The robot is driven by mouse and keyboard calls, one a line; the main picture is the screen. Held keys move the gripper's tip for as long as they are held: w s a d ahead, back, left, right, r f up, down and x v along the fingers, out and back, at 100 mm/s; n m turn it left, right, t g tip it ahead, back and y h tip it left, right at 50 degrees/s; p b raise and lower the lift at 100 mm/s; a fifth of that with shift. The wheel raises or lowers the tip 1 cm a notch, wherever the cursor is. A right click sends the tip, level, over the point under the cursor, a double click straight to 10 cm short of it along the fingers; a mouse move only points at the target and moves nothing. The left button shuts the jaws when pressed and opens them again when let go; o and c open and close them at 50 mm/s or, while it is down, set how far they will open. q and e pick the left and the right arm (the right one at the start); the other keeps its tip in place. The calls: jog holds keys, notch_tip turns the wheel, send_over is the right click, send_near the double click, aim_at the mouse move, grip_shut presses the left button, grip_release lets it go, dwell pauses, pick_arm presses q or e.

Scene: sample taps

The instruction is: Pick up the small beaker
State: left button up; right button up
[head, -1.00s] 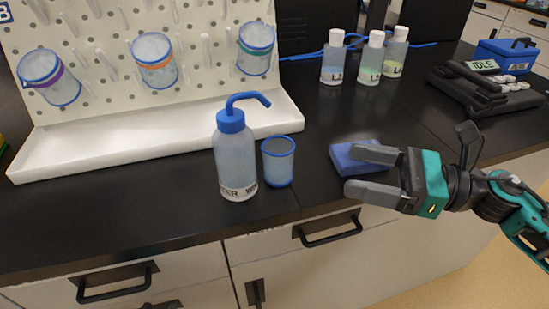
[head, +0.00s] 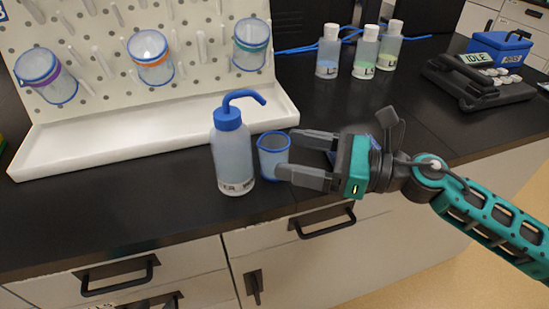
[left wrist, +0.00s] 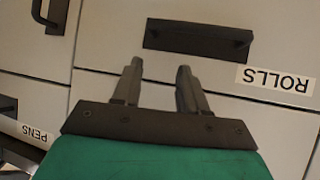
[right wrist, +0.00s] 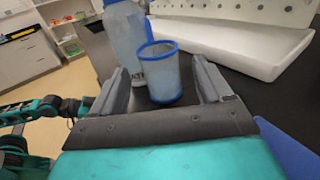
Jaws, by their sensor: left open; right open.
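The small beaker (head: 273,158) is translucent with a blue rim. It stands upright on the black bench, just right of the wash bottle (head: 233,150). My right gripper (head: 286,155) is open and close to the right side of the beaker. In the right wrist view the beaker (right wrist: 161,75) appears ahead, between the open fingers (right wrist: 165,80), with clear room on its right. The bottle (right wrist: 127,40) stands behind its left side. My left gripper (left wrist: 158,75) is open and empty in front of the drawers; it is outside the head view.
A white pegboard tray (head: 150,138) lies behind the bottle; three beakers with coloured bands hang above, including a purple-banded one (head: 45,75). A blue block (head: 318,143) is partly hidden behind my right gripper. Several labelled bottles (head: 365,52) stand at the back.

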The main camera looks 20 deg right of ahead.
aim_at(273, 146)
jog(key=shift+p+x, duration=0.3)
jog(key=shift+x, duration=1.15)
jog(key=shift+c, duration=0.3)
jog(key=c, duration=1)
